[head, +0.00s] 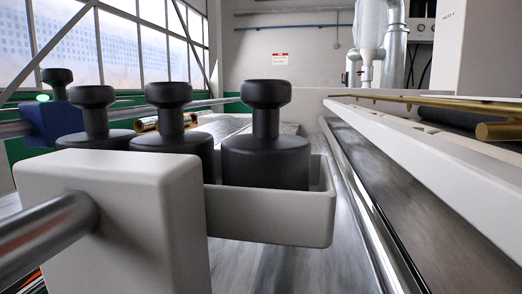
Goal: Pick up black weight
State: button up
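Several black weights with knobbed tops stand in a row in the head view. The nearest black weight (266,150) stands upright at the right end of a light grey holder (275,225). A second black weight (172,125) stands to its left, and a third black weight (95,115) is further left. Another dark knob (57,78) shows behind them at the far left. The lower parts of the left weights are hidden by a pale block. My gripper is not in view.
The pale block (110,215) with a metal rod (45,230) fills the lower left. A blue part (52,124) sits behind it. A long white rail (430,150) and a brass bar (440,104) run along the right. The grey surface (350,270) right of the holder looks clear.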

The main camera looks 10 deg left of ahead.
aim_at(94, 100)
jog(key=k+z, duration=0.1)
jog(key=k, duration=0.35)
jog(key=k+l+z, duration=0.1)
jog(key=k, duration=0.35)
